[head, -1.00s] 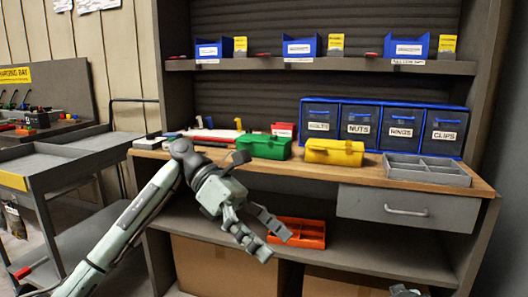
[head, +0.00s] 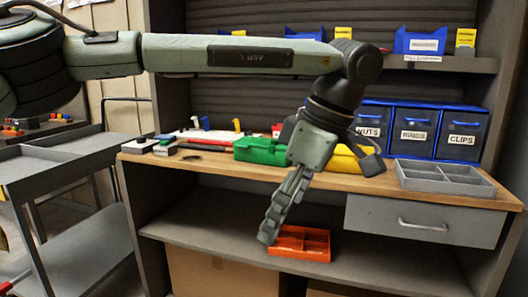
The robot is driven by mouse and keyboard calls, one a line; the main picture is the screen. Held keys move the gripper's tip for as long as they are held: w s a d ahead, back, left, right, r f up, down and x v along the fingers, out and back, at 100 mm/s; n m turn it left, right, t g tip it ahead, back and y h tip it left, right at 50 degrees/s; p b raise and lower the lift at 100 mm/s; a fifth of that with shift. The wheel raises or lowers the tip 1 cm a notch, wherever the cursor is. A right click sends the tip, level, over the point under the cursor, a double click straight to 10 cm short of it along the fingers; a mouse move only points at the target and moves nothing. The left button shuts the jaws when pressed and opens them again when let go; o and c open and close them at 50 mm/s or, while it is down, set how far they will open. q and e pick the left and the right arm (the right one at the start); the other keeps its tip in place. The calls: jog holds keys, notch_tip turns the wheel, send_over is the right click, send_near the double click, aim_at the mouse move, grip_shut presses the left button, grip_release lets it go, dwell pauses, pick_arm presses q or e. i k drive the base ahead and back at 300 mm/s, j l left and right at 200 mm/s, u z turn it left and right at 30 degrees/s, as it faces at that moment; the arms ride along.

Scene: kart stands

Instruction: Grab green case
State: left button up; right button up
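The green case (head: 258,151) lies on the wooden worktop, left of the yellow case (head: 343,162). Its right end is partly hidden behind my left gripper. My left gripper (head: 270,236) hangs in front of the worktop's edge with its fingers pointing down and slightly left. The fingers overlap in this view, so I cannot tell how far apart they are. I see nothing held at the fingertips. My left arm crosses the top of the view from the left. My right gripper is not in view.
An orange divided tray (head: 302,243) sits on the lower shelf. A grey divided tray (head: 445,180) and labelled blue drawers (head: 412,132) stand on the right of the worktop. Small items lie left of the green case. A grey cart (head: 60,168) stands at left.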

aim_at(255, 155)
jog(key=i, duration=1.7)
